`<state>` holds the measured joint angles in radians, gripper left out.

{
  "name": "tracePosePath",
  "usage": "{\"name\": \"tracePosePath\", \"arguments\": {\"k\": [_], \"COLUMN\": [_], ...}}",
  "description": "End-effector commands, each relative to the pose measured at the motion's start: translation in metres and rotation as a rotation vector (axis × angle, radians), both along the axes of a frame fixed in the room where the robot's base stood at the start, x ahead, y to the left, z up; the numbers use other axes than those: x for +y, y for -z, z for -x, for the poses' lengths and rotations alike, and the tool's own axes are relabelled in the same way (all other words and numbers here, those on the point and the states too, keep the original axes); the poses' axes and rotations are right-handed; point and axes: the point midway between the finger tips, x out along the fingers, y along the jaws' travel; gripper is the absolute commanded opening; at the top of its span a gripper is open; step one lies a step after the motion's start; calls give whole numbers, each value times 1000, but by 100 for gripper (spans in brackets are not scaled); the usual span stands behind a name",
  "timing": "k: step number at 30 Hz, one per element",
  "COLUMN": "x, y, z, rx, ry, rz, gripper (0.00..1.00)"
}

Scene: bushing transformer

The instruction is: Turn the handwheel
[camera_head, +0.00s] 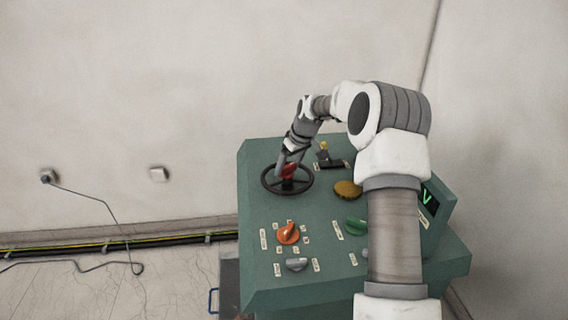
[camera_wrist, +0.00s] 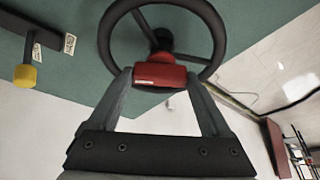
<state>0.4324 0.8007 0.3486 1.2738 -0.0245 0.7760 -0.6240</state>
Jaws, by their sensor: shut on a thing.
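The black handwheel (camera_head: 269,189) stands on the green control console (camera_head: 255,210), near its back left corner in the head view. In the wrist view the handwheel's rim (camera_wrist: 106,34) and spokes fill the top middle. A red block-like part (camera_wrist: 160,76) lies at the near side of the wheel, and it also shows in the head view (camera_head: 289,170). My gripper (camera_wrist: 158,80) has one finger at each side of the red part and is shut on it. In the head view my gripper (camera_head: 288,172) comes down onto the wheel from above; its fingertips are small there.
A yellow-tipped lever (camera_head: 324,148) and a yellow-brown knob (camera_head: 347,189) are right of the wheel. An orange knob (camera_head: 288,232), a grey knob (camera_head: 297,264) and a green knob (camera_head: 355,225) lie nearer. A wall (camera_head: 150,100) stands behind; cables run along the floor at left.

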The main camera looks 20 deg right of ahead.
Motion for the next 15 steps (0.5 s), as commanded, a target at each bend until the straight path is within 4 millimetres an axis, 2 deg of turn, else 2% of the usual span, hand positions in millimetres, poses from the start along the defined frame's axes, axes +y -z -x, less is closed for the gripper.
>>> {"name": "tracePosePath", "arguments": {"k": [15], "x": [-2], "y": [-2], "z": [-2], "rx": [0], "ry": [-462], "rz": [-2], "gripper": [0]}}
